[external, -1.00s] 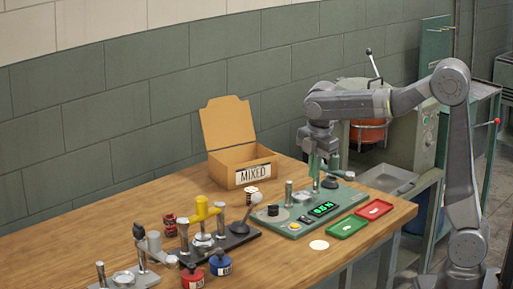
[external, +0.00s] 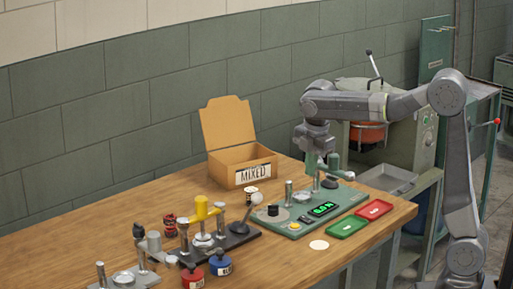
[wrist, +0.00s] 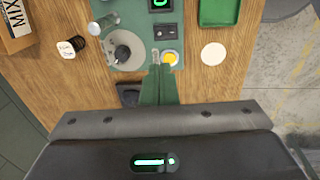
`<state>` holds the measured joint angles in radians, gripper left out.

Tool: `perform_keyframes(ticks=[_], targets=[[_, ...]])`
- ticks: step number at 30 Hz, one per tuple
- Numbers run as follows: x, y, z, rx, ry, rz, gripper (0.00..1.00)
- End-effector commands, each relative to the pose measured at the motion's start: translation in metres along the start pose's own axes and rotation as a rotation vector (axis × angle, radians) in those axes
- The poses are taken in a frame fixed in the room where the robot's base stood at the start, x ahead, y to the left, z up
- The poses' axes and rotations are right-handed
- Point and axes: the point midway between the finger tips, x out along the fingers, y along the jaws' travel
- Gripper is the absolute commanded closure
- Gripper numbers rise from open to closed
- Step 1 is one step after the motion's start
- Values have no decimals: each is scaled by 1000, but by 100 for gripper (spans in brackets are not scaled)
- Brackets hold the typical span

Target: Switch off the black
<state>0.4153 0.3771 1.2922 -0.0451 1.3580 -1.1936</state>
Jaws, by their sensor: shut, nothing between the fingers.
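A green tester plate (external: 345,197) stands near the table's right end. It carries a small black rocker switch (external: 306,219), which also shows in the wrist view (wrist: 163,31), a yellow button (external: 294,226) and a lit green display (external: 322,209). A black round piece (external: 272,210) sits on a grey disc at the plate's left. My gripper (wrist: 160,68) is shut and empty, with green fingers. In the wrist view its tips appear beside the yellow button, short of the black switch; in the external view it hangs above the plate. I cannot tell the switch's position.
A cardboard box marked MIXED (external: 240,175) stands behind the plate. A green tray (external: 347,227) and a red tray (external: 374,208) lie at its right. A white disc (external: 319,245) lies in front.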

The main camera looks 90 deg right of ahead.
Motion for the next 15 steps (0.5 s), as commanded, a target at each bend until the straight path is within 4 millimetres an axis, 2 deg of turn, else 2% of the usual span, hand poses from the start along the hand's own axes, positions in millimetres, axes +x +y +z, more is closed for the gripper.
perform_keyframes(ticks=[5, 15], targets=[[23, -1, 0, 0, -1, -3, 100], [96, -1, 0, 0, -1, -4, 100]])
